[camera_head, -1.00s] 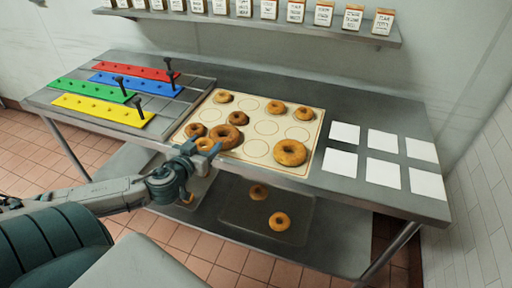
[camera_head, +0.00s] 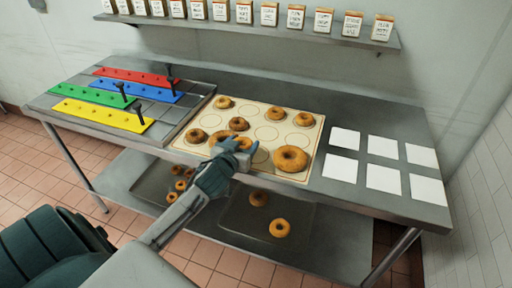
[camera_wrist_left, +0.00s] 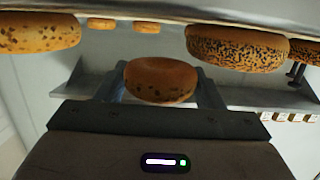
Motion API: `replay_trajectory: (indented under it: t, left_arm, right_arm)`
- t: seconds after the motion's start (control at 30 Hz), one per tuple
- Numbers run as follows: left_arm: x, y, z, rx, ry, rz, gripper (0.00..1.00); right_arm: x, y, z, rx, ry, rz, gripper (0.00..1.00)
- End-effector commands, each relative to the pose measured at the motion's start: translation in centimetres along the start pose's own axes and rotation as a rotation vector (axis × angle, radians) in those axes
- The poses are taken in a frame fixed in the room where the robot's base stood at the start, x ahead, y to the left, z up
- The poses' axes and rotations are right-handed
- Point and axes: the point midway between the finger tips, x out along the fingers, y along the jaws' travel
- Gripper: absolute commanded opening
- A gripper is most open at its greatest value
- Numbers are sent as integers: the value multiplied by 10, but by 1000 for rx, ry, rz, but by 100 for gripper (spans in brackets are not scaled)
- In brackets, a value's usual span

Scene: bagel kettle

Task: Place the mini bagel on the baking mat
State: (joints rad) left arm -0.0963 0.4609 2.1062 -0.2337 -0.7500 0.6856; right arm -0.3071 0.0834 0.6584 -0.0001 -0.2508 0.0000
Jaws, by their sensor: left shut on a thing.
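The cream baking mat (camera_head: 313,133) with circle outlines lies on the steel table. Several bagels of different sizes lie on it, among them a large one (camera_head: 290,158) at its front right. My left gripper (camera_head: 238,146) is above the mat's front edge, shut on a small golden-brown bagel (camera_head: 244,143). In the left wrist view the held bagel (camera_wrist_left: 160,80) sits between the two fingers, with dark specks low on its side. A seeded bagel (camera_wrist_left: 237,48) and a speckled bagel (camera_wrist_left: 38,33) show on either side. My right gripper is not in view.
Red, blue, green and yellow strips (camera_head: 97,114) with dark upright pegs lie at the table's left. Several white squares (camera_head: 383,178) lie at the right. More bagels (camera_head: 279,227) rest on trays on the lower shelf. Labelled packets (camera_head: 323,20) line the wall shelf.

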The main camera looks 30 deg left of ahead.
Motion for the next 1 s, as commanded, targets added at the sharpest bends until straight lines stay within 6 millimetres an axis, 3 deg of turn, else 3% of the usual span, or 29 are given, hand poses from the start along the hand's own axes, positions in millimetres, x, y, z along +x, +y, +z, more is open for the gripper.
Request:
replay_trajectory:
  t: [0.47,0.53,0.7,1.0]
  left_arm:
    - [31,35,-4,-4,0,1,40]
    - [32,34,12,1,-6,0,40]
    - [35,33,26,2,-3,0,40]
    - [36,33,30,2,0,1,40]
  right_arm:
    - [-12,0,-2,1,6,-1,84]
    - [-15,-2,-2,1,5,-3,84]
    - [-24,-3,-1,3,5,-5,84]
    - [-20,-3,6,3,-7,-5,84]
